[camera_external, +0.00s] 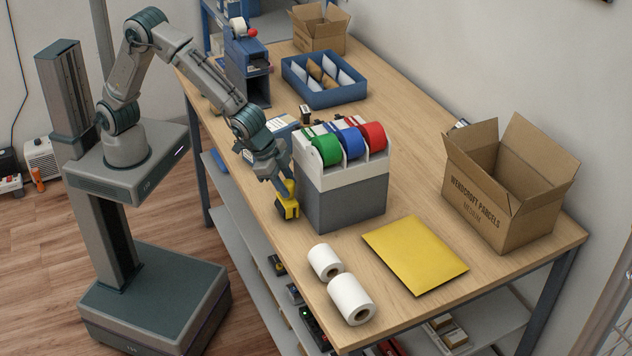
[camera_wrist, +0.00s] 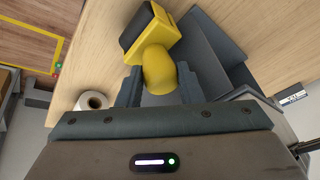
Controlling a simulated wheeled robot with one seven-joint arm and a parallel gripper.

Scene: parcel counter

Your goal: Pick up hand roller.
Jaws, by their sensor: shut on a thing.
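The hand roller has a yellow handle and a yellow body with a dark part at its far end. In the external view the hand roller (camera_external: 288,207) is at the left edge of the counter, beside the grey tape dispenser. My gripper (camera_external: 285,182) points down above it and is shut on its upper part. In the wrist view my gripper (camera_wrist: 158,82) has one finger on each side of the rounded yellow handle of the hand roller (camera_wrist: 160,58). I cannot tell whether the roller touches the counter.
The tape dispenser (camera_external: 345,205) with green, blue and red rolls stands close on the right. Two white paper rolls (camera_external: 350,298) and a yellow envelope (camera_external: 415,253) lie nearer the front. An open carton (camera_external: 490,205) stands at the right. A blue tray (camera_external: 312,98) is farther back.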

